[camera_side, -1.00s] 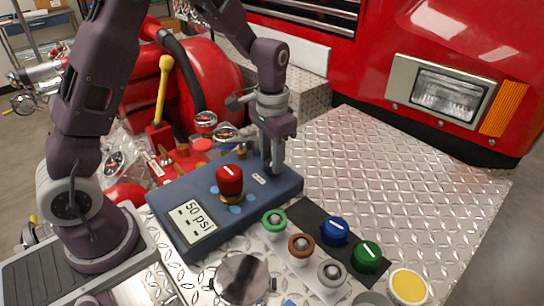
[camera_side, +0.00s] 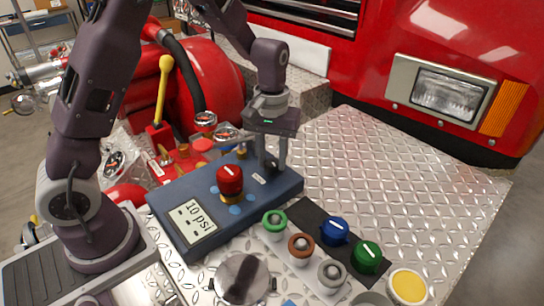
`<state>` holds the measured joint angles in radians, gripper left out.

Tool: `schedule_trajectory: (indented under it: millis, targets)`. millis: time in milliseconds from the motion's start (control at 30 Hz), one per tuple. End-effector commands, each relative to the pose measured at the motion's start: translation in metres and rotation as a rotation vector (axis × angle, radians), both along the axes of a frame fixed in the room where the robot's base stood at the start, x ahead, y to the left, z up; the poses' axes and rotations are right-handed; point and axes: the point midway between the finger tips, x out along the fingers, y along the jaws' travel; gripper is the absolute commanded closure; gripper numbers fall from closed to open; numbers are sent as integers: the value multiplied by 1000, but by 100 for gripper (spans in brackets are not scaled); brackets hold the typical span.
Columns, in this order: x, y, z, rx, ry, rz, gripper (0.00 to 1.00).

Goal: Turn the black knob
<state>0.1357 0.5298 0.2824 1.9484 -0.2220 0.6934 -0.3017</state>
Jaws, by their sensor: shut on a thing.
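The black knob (camera_side: 270,169) sits at the far right end of the blue control box (camera_side: 168,203), partly hidden by my fingers. My gripper (camera_side: 272,162) points straight down over it, with one finger on each side, shut on the knob. A red knob (camera_side: 229,180) on a yellow base stands near the middle of the box. The box's display (camera_side: 194,217) reads "10 psi".
Green, brown and grey ring-shaped parts (camera_side: 301,245) stand in front of the box. Blue and green knobs (camera_side: 335,231) sit on a black mat. A yellow round button (camera_side: 408,286) is at lower right. The diamond-plate surface (camera_side: 400,180) to the right is clear.

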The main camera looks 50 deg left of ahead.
Motion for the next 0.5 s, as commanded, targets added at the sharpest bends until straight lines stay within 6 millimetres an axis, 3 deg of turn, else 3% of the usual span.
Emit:
schedule_trajectory:
  millis: [500]
  targets:
    - [1,0,1,-1,-3,29,100]
